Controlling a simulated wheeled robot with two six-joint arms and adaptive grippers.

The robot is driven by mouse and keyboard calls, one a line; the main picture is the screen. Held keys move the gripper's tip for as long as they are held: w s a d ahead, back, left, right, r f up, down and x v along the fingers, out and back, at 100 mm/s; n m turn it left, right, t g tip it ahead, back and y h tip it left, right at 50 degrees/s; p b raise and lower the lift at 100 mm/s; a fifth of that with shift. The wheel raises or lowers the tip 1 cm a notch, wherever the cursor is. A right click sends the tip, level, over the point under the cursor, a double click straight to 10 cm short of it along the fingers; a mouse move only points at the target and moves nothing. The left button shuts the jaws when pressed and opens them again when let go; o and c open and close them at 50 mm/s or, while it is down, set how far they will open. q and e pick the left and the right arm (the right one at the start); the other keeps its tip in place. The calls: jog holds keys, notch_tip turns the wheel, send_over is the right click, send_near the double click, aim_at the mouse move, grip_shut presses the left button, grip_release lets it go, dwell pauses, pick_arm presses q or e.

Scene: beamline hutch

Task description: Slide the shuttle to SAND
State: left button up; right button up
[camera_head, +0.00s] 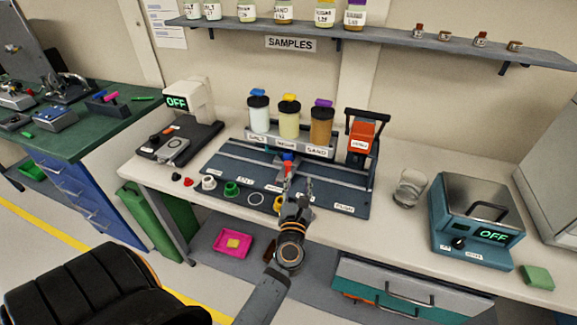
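The shuttle (287,158) is a small block with a blue and red top. It sits on the rail of the dark sample station (225,168), below the jars. The jar with white contents is labelled SALT (258,115), the middle one has yellow contents (289,121), and the brown one is SAND (321,126). The shuttle is roughly below the middle jar.
An orange device with a black handle (361,138) stands at the station's right end. Small caps and rings, including a green one (232,189), lie along its front. A glass beaker (409,188) and a blue hotplate (470,215) stand to the right. A balance (177,140) is left.

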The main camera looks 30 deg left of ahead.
aim_at(288, 167)
pick_arm(q)
jog(key=a+f+n+g+y, duration=0.1)
jog(key=n, duration=0.1)
jog(key=s+a+f+n+g+y, duration=0.1)
jog(key=n, duration=0.1)
jog(key=shift+a+f+n, duration=0.15)
jog(key=shift+f+n, duration=0.1)
jog(key=shift+n, duration=0.05)
jog(key=x, duration=1)
jog(key=shift+w+a+f+p, duration=0.1)
jog(key=shift+a+f+p, duration=0.05)
jog(key=shift+p, duration=0.2)
jog(key=shift+c, duration=0.2)
grip_shut()
